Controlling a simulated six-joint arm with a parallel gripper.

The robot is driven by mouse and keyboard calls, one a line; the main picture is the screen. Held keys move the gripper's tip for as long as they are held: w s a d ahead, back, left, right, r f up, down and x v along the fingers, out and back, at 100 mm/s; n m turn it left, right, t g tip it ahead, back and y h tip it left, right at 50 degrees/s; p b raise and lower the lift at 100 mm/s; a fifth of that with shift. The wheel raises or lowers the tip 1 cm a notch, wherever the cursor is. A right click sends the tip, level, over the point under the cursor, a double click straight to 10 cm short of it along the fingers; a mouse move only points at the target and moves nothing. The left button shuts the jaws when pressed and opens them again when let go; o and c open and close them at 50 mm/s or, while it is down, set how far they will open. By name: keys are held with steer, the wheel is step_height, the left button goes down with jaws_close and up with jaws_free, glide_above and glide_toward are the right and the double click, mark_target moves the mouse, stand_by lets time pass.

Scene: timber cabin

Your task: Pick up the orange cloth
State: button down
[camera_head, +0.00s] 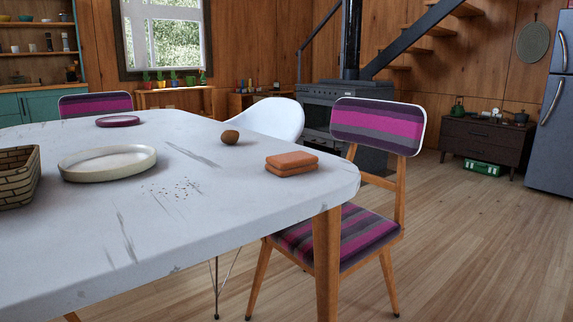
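The orange cloth (291,163) lies folded in a small stack near the right end of the white table (240,205), close to its rounded edge. Nothing touches it from above. My gripper is not visible in the head view.
A brown round fruit (230,137) sits left of the cloth. A pale round tray (107,162), a wicker basket (18,178), a purple plate (118,121) and scattered crumbs (176,189) are further left. A striped chair (376,125) and a white chair (268,119) stand close to the table.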

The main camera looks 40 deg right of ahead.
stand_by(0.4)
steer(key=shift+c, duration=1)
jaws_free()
